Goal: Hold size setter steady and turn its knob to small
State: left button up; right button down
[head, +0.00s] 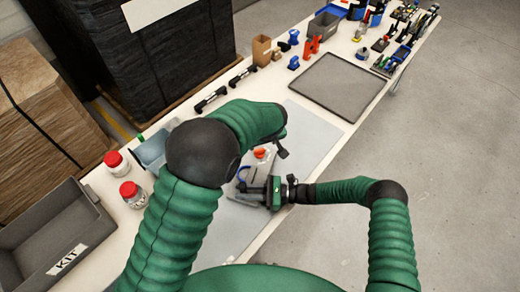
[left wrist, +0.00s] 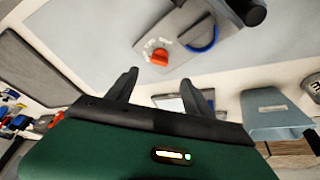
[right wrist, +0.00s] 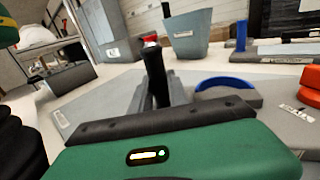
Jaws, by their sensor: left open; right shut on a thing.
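The size setter (left wrist: 182,28) is a grey plate with an orange knob (left wrist: 160,57), a blue arc and small white markings. In the head view its knob (head: 260,153) shows between my arms, with the plate partly hidden. My right gripper (head: 268,193) is shut on the setter near its edge. In the right wrist view the blue arc (right wrist: 225,84) and the orange-red knob (right wrist: 310,84) stand to the right of the fingers.
A grey KIT tray (head: 85,212) lies at the lower left, with red-lidded jars (head: 131,190) and a blue-grey bin (head: 150,150) beside it. A dark grey tray (head: 338,86) lies farther along the table. Several tools and small parts crowd the far end.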

aim_at(260, 150)
pick_arm(q)
jog(key=shift+m, duration=0.5)
jog(key=x, duration=1.2)
jog(key=shift+w+r, duration=0.1)
jog(key=shift+w, duration=0.05)
jog(key=shift+c, duration=0.3)
grip_shut()
